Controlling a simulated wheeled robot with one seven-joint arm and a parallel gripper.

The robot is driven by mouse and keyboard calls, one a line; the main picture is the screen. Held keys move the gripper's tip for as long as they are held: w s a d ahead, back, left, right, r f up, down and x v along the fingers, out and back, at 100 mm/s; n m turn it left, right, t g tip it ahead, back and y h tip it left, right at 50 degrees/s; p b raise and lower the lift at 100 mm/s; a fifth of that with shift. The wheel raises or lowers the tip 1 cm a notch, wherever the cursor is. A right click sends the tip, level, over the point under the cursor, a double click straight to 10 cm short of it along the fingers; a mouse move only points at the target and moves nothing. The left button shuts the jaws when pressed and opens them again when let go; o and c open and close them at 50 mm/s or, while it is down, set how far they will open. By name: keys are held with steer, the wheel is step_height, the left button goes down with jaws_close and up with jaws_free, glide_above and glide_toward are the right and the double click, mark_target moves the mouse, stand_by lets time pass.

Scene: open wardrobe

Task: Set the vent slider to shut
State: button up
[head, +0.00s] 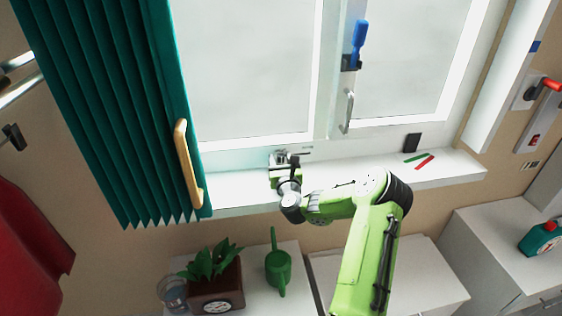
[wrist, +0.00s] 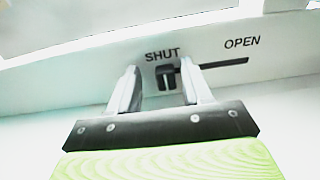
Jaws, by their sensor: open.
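The vent slider (wrist: 165,77) is a small dark knob in a dark horizontal slot (wrist: 225,66) on the white window frame. In the wrist view the knob sits at the slot's left end, just under the printed word SHUT. The word OPEN stands over the right end. My gripper (wrist: 158,72) is open, with one finger on each side of the knob. Whether either finger touches it I cannot tell. In the head view my gripper (head: 284,161) is at the bottom of the window frame and mostly hides the knob.
A teal curtain (head: 110,100) with a wooden handle (head: 185,165) hangs left of my gripper. A potted plant (head: 212,268) and green watering can (head: 278,268) stand below.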

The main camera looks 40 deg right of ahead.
steer(key=b+v, duration=1)
steer(key=v, duration=0.5)
steer(key=shift+s+a, duration=0.2)
steer(key=shift+s, duration=0.15)
